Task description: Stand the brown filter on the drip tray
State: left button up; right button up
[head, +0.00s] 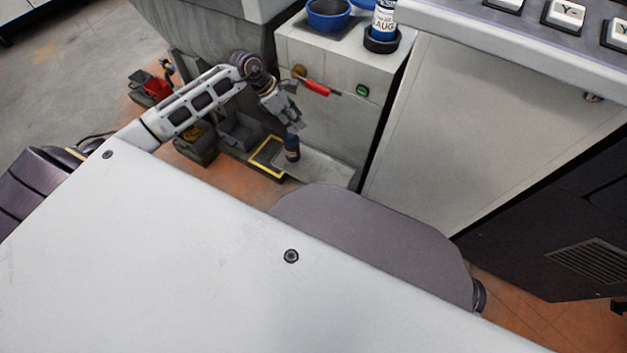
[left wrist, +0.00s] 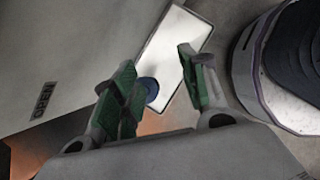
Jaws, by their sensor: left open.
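A small dark upright cylinder with a blue top (head: 292,148) stands low beside the cabinet, at the edge of a pale flat plate (head: 318,168). It looks like the filter, but its brown colour is not clear. A dark tray with a yellow rim (head: 254,160) lies just left of it. I cannot tell which of the two flat pieces is the drip tray. My left gripper (head: 294,124) is open above the cylinder, pointing down. In the left wrist view, the blue top (left wrist: 149,90) shows beyond the open fingers (left wrist: 158,62), partly hidden by the left finger. My right gripper is not in view.
Grey bins (head: 240,132) stand left of the yellow-rimmed tray. A pale cabinet (head: 335,85) with a red handle (head: 316,87) and a green button (head: 362,90) rises behind. A blue bowl (head: 328,14) and a labelled bottle (head: 383,20) stand on top of it.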

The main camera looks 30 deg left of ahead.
pick_arm(q)
jog(key=d+r+n+t+h, duration=0.4)
jog(key=d+r+n, duration=0.15)
jog(key=d, duration=0.35)
jog(key=d+r+n+t+h, duration=0.4)
jog(key=d+n+t+h, duration=0.15)
jog(key=d, duration=0.45)
jog(key=s+a+f+n+y, duration=0.2)
jog(key=a+f+n+y, duration=0.35)
jog(key=n, duration=0.75)
jog(key=s+a+f+n+y, duration=0.25)
jog(key=f+n+y, duration=0.45)
jog(key=n, duration=0.6)
jog(key=s+d+f+n+g, duration=0.3)
jog(key=s+d+f, duration=0.1)
jog(key=s, duration=0.4)
jog(key=s+d+f+n+g+h, duration=0.1)
jog(key=s+d+f+n+g, duration=0.2)
jog(key=s, duration=0.5)
jog(key=shift+s+d+f+g+h, duration=0.3)
jog(key=shift+s+d+f+g, duration=0.15)
jog(key=shift+f+g, duration=0.2)
